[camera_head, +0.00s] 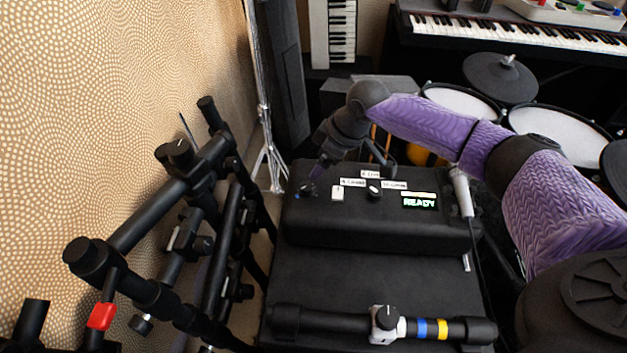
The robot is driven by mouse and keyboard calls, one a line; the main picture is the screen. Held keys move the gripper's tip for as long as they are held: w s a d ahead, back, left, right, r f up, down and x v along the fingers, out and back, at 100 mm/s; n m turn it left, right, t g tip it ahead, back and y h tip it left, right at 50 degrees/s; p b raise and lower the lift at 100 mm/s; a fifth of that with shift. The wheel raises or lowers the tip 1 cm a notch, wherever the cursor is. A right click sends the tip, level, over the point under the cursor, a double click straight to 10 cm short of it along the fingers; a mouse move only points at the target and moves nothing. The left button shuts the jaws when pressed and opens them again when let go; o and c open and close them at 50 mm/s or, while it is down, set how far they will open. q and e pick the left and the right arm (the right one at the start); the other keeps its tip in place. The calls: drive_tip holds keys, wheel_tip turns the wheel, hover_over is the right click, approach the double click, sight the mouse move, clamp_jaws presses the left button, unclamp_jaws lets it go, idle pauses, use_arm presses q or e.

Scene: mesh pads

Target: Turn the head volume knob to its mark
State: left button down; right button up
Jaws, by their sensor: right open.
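A black drum module (320,225) with a lit READY display (419,203) sits in the middle. On its top are a dark knob with a pale edge (374,190), a white switch (337,193) and a dark bluish knob (308,188) at the left. White labels are beside them, too small to read surely, so I cannot tell which knob is the head volume one. My right gripper (352,166) is open, pointing down above the back of the module, with one finger near the bluish knob. I cannot tell whether it touches. My left gripper is out of view.
A black tube rack (150,210) stands at the left. A black bar with a white clamp (385,325) and blue and yellow bands lies in front. A white handle-like piece (461,192) with a cable is at the module's right. Drum pads (560,130) and keyboards (530,30) stand behind.

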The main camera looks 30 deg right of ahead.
sight(307, 186)
drive_tip(key=b+x, duration=0.3)
drive_tip(key=x, duration=0.2)
drive_tip(key=b+x, duration=0.4)
drive_tip(key=x, duration=0.1)
drive_tip(key=shift+d+f, duration=0.15)
drive_tip(key=shift+f, duration=0.2)
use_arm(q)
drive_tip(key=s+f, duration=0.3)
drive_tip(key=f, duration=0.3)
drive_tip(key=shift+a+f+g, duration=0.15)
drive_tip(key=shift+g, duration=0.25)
use_arm(e)
drive_tip(key=shift+r, duration=0.1)
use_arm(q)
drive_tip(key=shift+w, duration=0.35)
use_arm(e)
clamp_jaws()
